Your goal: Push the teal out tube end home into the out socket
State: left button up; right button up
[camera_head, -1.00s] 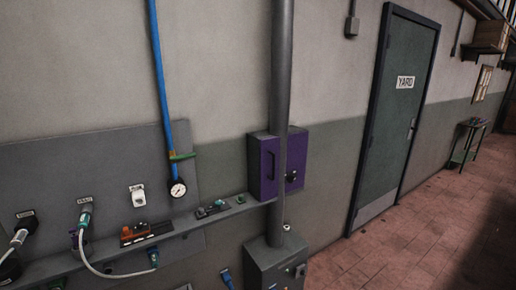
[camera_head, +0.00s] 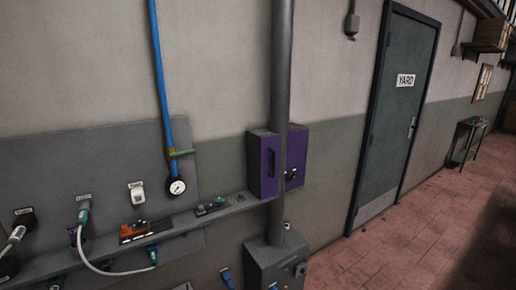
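A pale tube (camera_head: 100,271) with teal ends loops over the grey wall shelf at the lower left. One teal end (camera_head: 83,216) points up at a labelled socket (camera_head: 84,201) on the grey panel; I cannot tell how deep it sits. The other teal end (camera_head: 152,254) is at the shelf's front edge, lower right of the first. The labels are too small to read, so I cannot tell which end is the out end.
A grey shelf (camera_head: 180,222) carries an orange-and-black tool (camera_head: 140,230) and small fittings. A white labelled fitting (camera_head: 137,193) and a pressure gauge (camera_head: 176,187) are above it. A grey pipe (camera_head: 280,80) stands before a purple box (camera_head: 263,165). Floor (camera_head: 420,235) by the door is clear.

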aim_at(154, 260)
jog(key=u, duration=1.4)
